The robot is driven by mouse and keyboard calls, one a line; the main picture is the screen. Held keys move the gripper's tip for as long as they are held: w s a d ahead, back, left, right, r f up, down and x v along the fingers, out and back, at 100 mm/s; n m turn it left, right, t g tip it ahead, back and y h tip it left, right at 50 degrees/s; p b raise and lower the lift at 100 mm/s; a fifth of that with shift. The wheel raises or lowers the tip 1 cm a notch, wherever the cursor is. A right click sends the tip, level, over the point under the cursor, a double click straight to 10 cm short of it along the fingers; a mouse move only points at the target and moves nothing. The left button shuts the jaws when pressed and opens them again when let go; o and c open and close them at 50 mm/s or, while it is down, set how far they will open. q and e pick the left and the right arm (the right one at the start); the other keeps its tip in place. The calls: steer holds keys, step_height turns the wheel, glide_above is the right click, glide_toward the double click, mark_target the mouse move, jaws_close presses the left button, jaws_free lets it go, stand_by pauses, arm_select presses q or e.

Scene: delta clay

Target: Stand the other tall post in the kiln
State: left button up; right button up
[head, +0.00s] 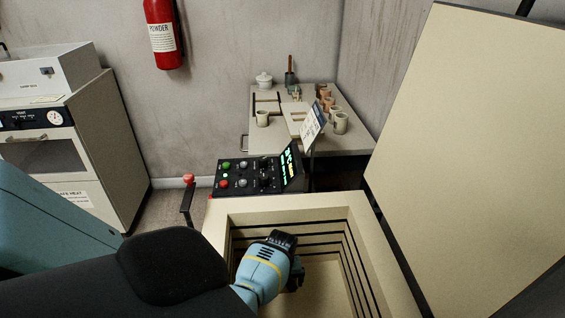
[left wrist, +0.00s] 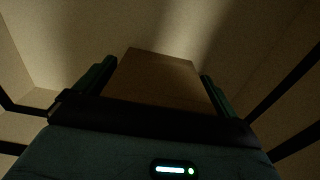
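The kiln (head: 395,270) is an open-topped square box with pale walls and dark grooves around its inside. My left arm reaches over its front left side, and my left gripper (head: 296,278) points down inside it. In the left wrist view a brown, flat-sided block, apparently the tall post (left wrist: 160,78), lies between the two dark green fingers of my left gripper (left wrist: 158,85). The fingers appear to press on its sides. Its far end and whether it touches the kiln floor cannot be told. No other post can be made out. My right gripper is out of view.
The raised kiln lid (head: 465,120) stands on the right. A control panel (head: 250,178) with lit buttons sits behind the kiln. A table (head: 285,143) with several cups is further back. A cabinet oven (head: 60,140) is on the left, a fire extinguisher (head: 164,35) on the wall.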

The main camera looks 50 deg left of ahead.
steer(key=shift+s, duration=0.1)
arm_select(q)
step_height(320, 180, up, 12)
steer(key=p, duration=0.4)
steer(key=shift+w+f, duration=0.1)
steer(key=shift+r, duration=0.3)
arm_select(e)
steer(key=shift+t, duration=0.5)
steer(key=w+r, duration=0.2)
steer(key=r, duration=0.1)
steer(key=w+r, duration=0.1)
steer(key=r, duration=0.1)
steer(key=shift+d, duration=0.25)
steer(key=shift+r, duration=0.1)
